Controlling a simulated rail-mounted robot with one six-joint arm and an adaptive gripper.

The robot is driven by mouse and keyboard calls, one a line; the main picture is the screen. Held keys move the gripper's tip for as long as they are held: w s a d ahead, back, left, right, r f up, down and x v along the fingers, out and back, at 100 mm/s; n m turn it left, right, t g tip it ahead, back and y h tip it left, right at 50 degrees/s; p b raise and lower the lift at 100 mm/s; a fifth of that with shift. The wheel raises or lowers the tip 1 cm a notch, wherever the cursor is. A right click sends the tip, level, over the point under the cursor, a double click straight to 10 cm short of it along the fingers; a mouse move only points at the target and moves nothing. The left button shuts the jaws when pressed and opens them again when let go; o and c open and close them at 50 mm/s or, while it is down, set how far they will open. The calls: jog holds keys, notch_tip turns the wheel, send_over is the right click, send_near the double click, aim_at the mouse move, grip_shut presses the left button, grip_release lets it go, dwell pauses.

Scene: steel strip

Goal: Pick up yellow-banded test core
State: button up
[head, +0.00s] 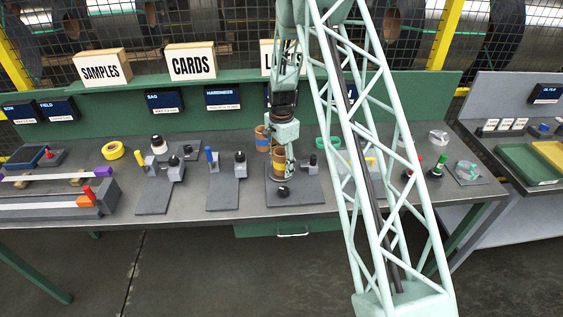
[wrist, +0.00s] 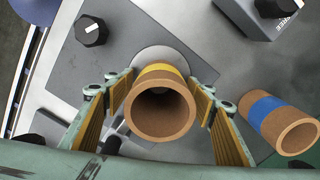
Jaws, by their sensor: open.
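The yellow-banded test core (wrist: 161,72) is a brown hollow tube with a yellow band near its far end. In the wrist view it stands on a pale round pad, its open end facing the camera. My gripper (wrist: 160,108) is open, with one yellow-padded finger on each side of this core. A narrow gap seems to show on each side; contact is hard to judge. In the head view my gripper (head: 281,170) is low over a grey device plate and partly hides the core there. A blue-banded core (wrist: 277,119) is just right of my right finger in the wrist view.
The device plate (head: 301,192) carries a black knob (wrist: 91,30). Another grey block with a knob (wrist: 268,10) is at the wrist view's upper right. Other instruments stand on the grey bench (head: 335,208) to both sides, with a green back panel (head: 120,122) behind.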

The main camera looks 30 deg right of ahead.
aim_at(282, 160)
jog(key=shift+f, duration=0.15)
jog(key=shift+c, duration=0.2)
dwell(0.3)
jog(key=c, duration=1)
jog(key=shift+r, duration=0.2)
jog(key=shift+r+p, duration=0.3)
jog(key=shift+r, duration=1.35)
jog(key=shift+s+a+f, duration=0.1)
jog(key=shift+s, duration=0.2)
jog(key=s+a+b, duration=0.1)
jog(key=s, duration=0.4)
jog(key=s+a+r+b, duration=0.1)
jog(key=s+b, duration=0.1)
jog(key=s, duration=0.3)
jog(key=s+a+b, duration=0.1)
jog(key=s, duration=0.4)
jog(key=shift+a+r+b, duration=0.25)
jog(key=shift+a+b, duration=0.05)
jog(key=shift+b, duration=0.1)
